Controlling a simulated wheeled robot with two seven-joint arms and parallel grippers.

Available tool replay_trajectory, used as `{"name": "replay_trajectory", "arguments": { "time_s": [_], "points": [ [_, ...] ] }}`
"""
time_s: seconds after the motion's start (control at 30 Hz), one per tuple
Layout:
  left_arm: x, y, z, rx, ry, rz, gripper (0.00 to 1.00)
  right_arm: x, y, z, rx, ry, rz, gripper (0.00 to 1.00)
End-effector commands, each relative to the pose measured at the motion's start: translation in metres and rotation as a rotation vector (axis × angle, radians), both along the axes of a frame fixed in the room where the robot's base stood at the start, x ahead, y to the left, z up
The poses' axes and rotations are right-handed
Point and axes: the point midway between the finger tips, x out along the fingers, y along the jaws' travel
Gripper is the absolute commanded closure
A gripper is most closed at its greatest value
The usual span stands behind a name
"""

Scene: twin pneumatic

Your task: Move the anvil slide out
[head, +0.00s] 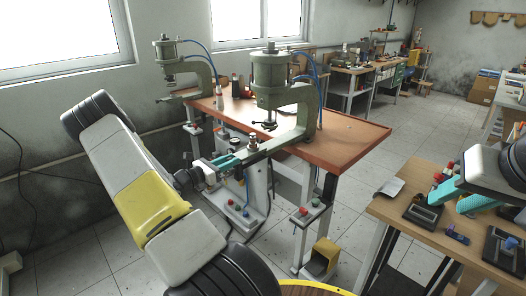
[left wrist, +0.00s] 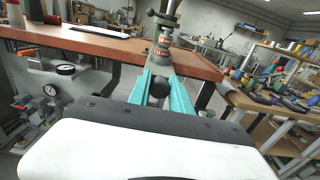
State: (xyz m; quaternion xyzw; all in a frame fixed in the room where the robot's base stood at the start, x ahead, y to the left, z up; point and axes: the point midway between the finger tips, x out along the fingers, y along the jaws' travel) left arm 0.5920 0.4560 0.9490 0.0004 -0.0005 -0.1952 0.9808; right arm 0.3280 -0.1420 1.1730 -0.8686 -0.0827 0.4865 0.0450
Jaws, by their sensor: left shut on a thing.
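The anvil slide (head: 253,143) lies low under the near press head and points toward my left gripper. In the left wrist view the slide (left wrist: 162,50) carries a metal fixture with a red label, and its dark round knob (left wrist: 160,88) sits between my teal fingers. My left gripper (head: 228,160) is shut on the slide's knob; it also shows in the left wrist view (left wrist: 161,86). My right gripper (head: 461,197) is open above the right-hand table, its fingers apart.
The orange bench top (head: 345,134) is mostly clear. A second press (head: 168,60) stands behind on the left. Button boxes (head: 308,211) are mounted below the bench front. A wooden table (head: 400,215) with dark trays (head: 424,210) is at right.

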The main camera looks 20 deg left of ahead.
Motion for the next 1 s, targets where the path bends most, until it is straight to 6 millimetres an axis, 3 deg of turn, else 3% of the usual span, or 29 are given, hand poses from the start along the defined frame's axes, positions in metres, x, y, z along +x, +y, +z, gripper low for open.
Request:
{"name": "replay_trajectory", "arguments": {
  "time_s": [0.03, 0.2, 0.5, 0.53, 0.63, 1.0],
  "points": [
    [-0.011, 0.007, -0.001, 0.002, 0.004, 0.006, 1.00, 0.000, 0.000, 0.000, 0.000, 0.000, 0.000, 0.64],
    [-0.030, 0.013, -0.001, 0.001, 0.003, 0.004, 1.00, 0.000, 0.000, 0.000, 0.000, 0.000, 0.000, 0.64],
    [-0.031, 0.014, -0.001, 0.000, 0.003, 0.002, 1.00, 0.000, 0.000, 0.000, 0.000, 0.000, 0.000, 0.64],
    [-0.031, 0.014, -0.001, 0.000, 0.003, 0.002, 0.73, 0.000, 0.000, 0.000, 0.000, 0.000, 0.000, 0.64],
    [-0.031, 0.013, -0.001, 0.000, 0.003, 0.002, 0.54, 0.000, 0.000, 0.000, 0.000, 0.000, 0.000, 0.64],
    [-0.035, 0.015, -0.001, 0.000, 0.002, 0.002, 0.54, 0.000, 0.000, 0.000, 0.000, 0.000, 0.000, 0.64]
  ]
}}
